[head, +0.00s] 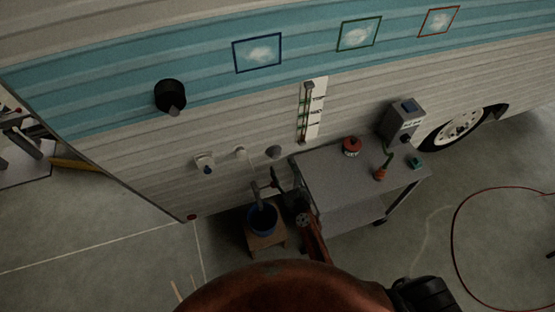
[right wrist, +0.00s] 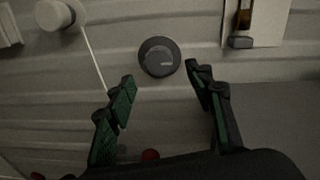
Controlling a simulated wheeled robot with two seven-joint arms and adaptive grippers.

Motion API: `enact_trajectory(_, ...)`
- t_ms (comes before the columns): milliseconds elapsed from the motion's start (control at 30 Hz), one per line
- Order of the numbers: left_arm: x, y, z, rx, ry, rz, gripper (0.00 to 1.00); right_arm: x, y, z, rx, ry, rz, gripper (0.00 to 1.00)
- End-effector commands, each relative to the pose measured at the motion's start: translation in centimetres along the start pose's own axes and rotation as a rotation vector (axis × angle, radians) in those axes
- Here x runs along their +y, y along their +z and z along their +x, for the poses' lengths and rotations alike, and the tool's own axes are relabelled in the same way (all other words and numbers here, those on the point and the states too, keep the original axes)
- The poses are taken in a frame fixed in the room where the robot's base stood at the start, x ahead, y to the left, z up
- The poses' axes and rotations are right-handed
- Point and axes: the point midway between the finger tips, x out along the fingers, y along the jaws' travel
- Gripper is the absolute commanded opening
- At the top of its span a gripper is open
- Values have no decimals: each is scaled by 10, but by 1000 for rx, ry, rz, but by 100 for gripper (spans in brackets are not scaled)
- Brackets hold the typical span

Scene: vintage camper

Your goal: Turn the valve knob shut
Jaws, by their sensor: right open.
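A round grey knob (right wrist: 160,57) with a pale pointer line sits on the camper's ribbed wall in the right wrist view. It also shows in the head view (head: 273,152), low on the wall, left of the cart. My right gripper (right wrist: 160,76) is open, its two green-padded fingers spread below the knob in the picture, with the knob showing between and beyond the tips. I see no contact with it. My left gripper is not in view.
A grey cart (head: 335,183) stands right of the gripper, with a grey box (head: 403,117) and small items. A blue bucket (head: 262,218) on a wooden stool (head: 265,240) is below.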

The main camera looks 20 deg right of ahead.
Motion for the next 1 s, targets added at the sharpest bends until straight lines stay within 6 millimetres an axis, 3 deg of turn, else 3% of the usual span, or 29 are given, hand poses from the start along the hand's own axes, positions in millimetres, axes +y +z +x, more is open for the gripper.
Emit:
enact_trajectory(200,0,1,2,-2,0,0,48,1,0,36,0,2,-2,48)
enact_trajectory(367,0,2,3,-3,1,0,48,0,0,50,0,2,-3,48)
enact_trajectory(700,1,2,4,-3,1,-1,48,0,0,53,1,3,-4,48)
enact_trajectory(1000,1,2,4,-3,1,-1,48,0,0,53,1,3,-5,27)
